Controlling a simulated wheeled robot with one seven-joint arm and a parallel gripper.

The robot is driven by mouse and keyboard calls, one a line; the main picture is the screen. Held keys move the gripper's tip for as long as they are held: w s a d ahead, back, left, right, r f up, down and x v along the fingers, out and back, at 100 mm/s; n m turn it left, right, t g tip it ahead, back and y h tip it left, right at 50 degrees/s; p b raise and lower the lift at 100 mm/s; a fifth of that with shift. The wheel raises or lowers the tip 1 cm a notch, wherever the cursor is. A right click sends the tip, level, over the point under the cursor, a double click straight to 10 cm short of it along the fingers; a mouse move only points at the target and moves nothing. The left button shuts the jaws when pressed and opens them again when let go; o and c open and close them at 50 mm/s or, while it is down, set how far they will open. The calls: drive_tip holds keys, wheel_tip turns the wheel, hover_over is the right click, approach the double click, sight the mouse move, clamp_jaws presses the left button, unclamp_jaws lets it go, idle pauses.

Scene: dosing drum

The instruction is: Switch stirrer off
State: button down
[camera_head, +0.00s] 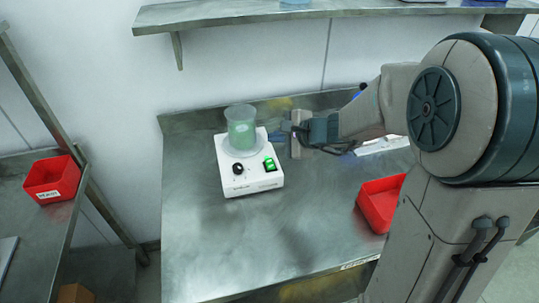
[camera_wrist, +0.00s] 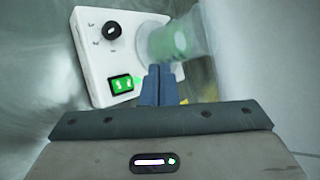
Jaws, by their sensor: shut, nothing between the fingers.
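The stirrer (camera_head: 245,179) is a white box on the metal table, with a black knob (camera_head: 238,169) and a lit green rocker switch (camera_head: 270,164) on its front part. A clear beaker (camera_head: 241,126) with green contents stands on its plate. In the wrist view, the green switch (camera_wrist: 121,84) is lit and lies just left of my fingertips, and the knob (camera_wrist: 112,31) is farther up. My gripper (camera_wrist: 159,72) is shut and empty, its fingertips over the stirrer between the switch and the beaker (camera_wrist: 180,42). Whether it touches anything, I cannot tell.
A red bin (camera_head: 381,203) stands on the table at the right, near my arm. Another red bin (camera_head: 52,180) is on a side table at the left. A shelf (camera_head: 230,14) runs along the wall above. The table's front left is clear.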

drive_tip(key=shift+w, duration=0.25)
drive_tip(key=shift+f, duration=0.1)
drive_tip(key=b, duration=0.6)
hover_over(273, 164)
drive_tip(key=f, duration=0.7)
drive_tip(key=shift+s+d+f, duration=0.15)
drive_tip(key=shift+s+f, duration=0.05)
drive_tip(key=shift+s, duration=0.1)
drive_tip(key=shift+w+f+b, duration=0.15)
drive_tip(key=shift+f+b, duration=0.25)
drive_tip(key=shift+f, duration=0.1)
drive_tip(key=shift+f, duration=0.1)
idle(0.8)
drive_tip(key=shift+w+f+b, duration=0.1)
drive_tip(key=shift+f+b, duration=0.2)
drive_tip(key=shift+b, duration=0.4)
drive_tip(key=shift+w+f+b, duration=0.1)
drive_tip(key=shift+f+b, duration=0.25)
drive_tip(key=shift+b, duration=0.1)
idle(0.3)
drive_tip(key=shift+r, duration=0.1)
